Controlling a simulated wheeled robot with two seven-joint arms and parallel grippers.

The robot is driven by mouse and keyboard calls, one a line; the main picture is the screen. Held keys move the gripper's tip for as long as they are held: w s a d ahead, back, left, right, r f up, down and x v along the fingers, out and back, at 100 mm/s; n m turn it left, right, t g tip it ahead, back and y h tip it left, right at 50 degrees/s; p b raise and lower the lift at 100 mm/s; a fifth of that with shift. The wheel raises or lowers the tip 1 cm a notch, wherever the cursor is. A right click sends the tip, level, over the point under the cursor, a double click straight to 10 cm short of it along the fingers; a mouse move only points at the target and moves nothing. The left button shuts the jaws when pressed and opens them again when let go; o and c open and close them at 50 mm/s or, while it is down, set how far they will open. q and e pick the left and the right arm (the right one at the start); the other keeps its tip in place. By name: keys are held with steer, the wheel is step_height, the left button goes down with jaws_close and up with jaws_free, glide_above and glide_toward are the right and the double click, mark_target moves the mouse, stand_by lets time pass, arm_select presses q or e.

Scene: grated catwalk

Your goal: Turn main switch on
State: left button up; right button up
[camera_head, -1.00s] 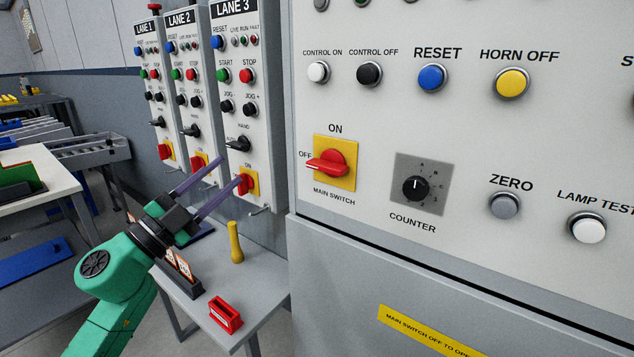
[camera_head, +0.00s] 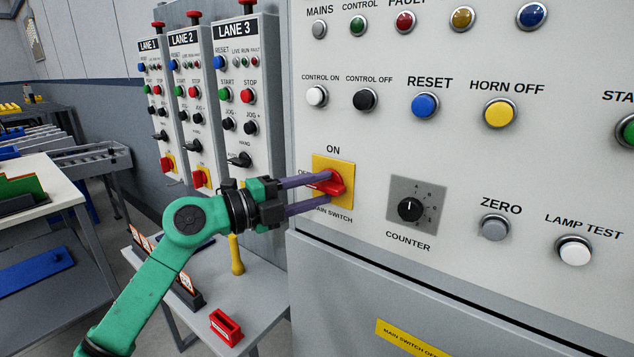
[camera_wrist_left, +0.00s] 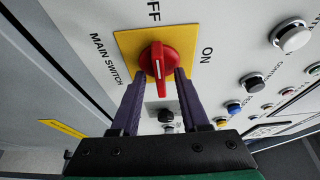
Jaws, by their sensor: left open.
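The main switch is a red rotary knob (camera_head: 335,184) on a yellow plate (camera_head: 346,162) at the left side of the large grey cabinet. ON is printed above the plate; the OFF label to its left is partly covered by my gripper. My left gripper (camera_head: 327,191) is open, its two purple fingers reaching to the plate, one above the other around the knob. In the left wrist view the red knob (camera_wrist_left: 158,62) has its ridge lined up with the OFF lettering, and the open fingertips (camera_wrist_left: 160,77) stand on either side of its near part. Contact cannot be told.
A black counter dial (camera_head: 410,209) sits right of the switch, with buttons above and beside it. Narrow lane panels (camera_head: 245,110) stand at the left. Below my arm, a small table (camera_head: 262,290) holds a red box (camera_head: 225,327) and a yellow object (camera_head: 237,256).

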arm_select(q)
steer(key=shift+c, duration=0.3)
jaws_close()
